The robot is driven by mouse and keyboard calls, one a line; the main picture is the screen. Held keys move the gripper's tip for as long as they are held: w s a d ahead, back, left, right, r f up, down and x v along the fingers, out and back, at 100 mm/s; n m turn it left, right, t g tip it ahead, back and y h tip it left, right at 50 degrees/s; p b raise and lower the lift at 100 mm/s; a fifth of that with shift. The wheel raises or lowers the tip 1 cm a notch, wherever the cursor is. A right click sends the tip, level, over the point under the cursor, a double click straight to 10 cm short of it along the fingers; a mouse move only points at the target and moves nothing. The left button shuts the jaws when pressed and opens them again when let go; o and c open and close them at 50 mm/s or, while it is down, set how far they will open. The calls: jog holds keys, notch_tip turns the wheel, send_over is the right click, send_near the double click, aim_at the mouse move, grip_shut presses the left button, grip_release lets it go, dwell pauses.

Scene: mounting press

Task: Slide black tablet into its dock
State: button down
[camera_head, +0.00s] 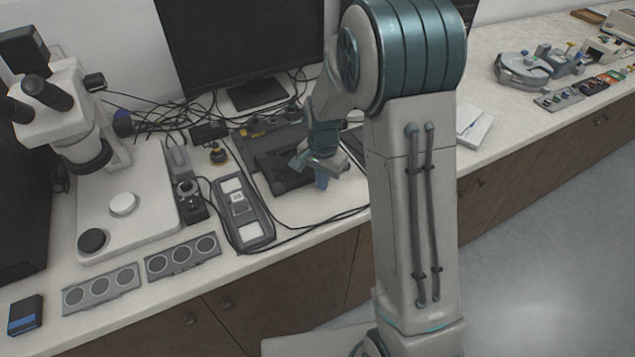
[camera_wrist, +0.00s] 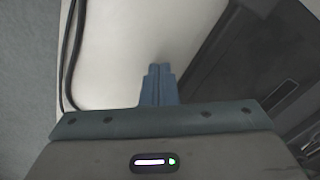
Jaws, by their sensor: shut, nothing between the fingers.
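A flat black tablet-like thing (camera_head: 284,178) lies on the bench in front of the monitor, just left of my gripper. It adjoins a dark grey unit with yellow parts (camera_head: 262,130), which may be the dock. I cannot tell how far the two are engaged. My gripper (camera_head: 321,180) is over the bench by the tablet's right side, pointing down, its blue fingers shut and empty. In the wrist view the shut fingers (camera_wrist: 160,70) are over bare white bench. A dark flat body (camera_wrist: 245,60) lies to their right, apart from them in the picture.
A grey handheld device (camera_head: 242,212) lies left of the tablet, with a black cable running along the bench front. A microscope (camera_head: 75,130) stands farther left. The monitor (camera_head: 240,45) stands behind. My arm hides part of the bench to the right.

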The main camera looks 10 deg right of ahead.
jog(key=shift+w+d, duration=0.25)
jog(key=shift+d, duration=0.6)
jog(key=shift+w+a, duration=0.4)
jog(key=shift+w, duration=0.45)
jog(key=shift+s+d, duration=0.2)
jog(key=shift+s, duration=0.4)
jog(key=shift+s+a, duration=0.2)
jog(key=shift+a, duration=0.4)
jog(key=shift+s+a, duration=0.2)
jog(key=shift+a, duration=0.4)
jog(key=shift+w, duration=0.15)
jog(key=shift+w+a+p, duration=0.25)
jog(key=shift+w+a, duration=0.25)
jog(key=shift+w, duration=0.95)
jog(key=shift+w+a+p, duration=0.3)
jog(key=shift+w+a, duration=0.25)
jog(key=shift+w, duration=0.85)
jog(key=shift+w+a+p, duration=0.25)
jog(key=shift+w+a, duration=0.25)
jog(key=shift+w, duration=0.95)
